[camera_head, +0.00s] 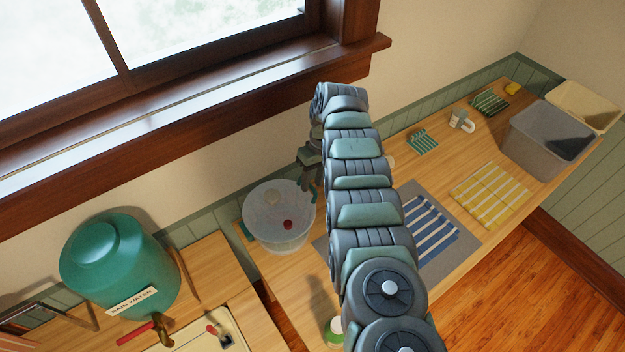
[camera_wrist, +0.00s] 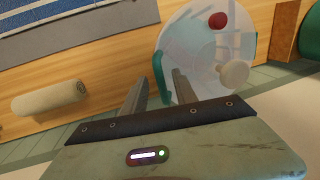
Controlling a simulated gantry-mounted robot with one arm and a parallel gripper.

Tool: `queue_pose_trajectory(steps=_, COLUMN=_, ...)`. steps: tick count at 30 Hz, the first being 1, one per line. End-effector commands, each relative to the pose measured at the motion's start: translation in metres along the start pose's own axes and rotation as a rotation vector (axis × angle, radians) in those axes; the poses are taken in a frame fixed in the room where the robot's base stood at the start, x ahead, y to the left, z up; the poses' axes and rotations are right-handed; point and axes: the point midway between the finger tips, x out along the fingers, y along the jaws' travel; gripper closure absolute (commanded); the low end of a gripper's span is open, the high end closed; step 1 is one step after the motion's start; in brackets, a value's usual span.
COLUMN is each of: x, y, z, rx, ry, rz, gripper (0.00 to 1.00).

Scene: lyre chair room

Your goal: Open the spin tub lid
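The spin tub (camera_head: 280,232) is a round, pale translucent tub on the wooden counter. Its clear lid (camera_head: 268,203) looks closed, and a red knob (camera_head: 288,224) shows on top. In the wrist view the tub shows at upper right, with the red knob (camera_wrist: 218,20) and a white knob (camera_wrist: 234,73). A teal tab (camera_wrist: 159,78) stands at the tub's rim. My gripper (camera_head: 308,186) is at the tub's right rim. In the wrist view its fingers (camera_wrist: 161,76) are apart, with the teal tab between them in the picture. I cannot tell whether they touch it.
A green rain water barrel (camera_head: 118,268) stands left of the tub, by a sink (camera_head: 200,330). To the right are a blue striped cloth (camera_head: 430,230), a yellow striped cloth (camera_head: 490,196) and a grey bin (camera_head: 548,142). The window sill (camera_head: 200,125) runs behind. A pale roll (camera_wrist: 48,97) lies nearby.

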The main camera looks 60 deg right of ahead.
Motion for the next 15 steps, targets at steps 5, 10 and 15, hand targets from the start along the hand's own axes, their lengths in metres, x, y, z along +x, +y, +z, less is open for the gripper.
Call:
queue_pose_trajectory(steps=5, x=-0.0004, y=-0.0001, z=0.0001, rx=0.0, ry=-0.001, rz=0.0, gripper=0.68)
queue_pose_trajectory(steps=10, x=-0.0004, y=-0.0003, z=0.0001, rx=-0.001, ry=-0.001, rz=0.0, gripper=0.82)
queue_pose_trajectory(steps=15, x=-0.0003, y=-0.0004, z=0.0002, rx=-0.001, ry=-0.001, rz=-0.001, gripper=0.96)
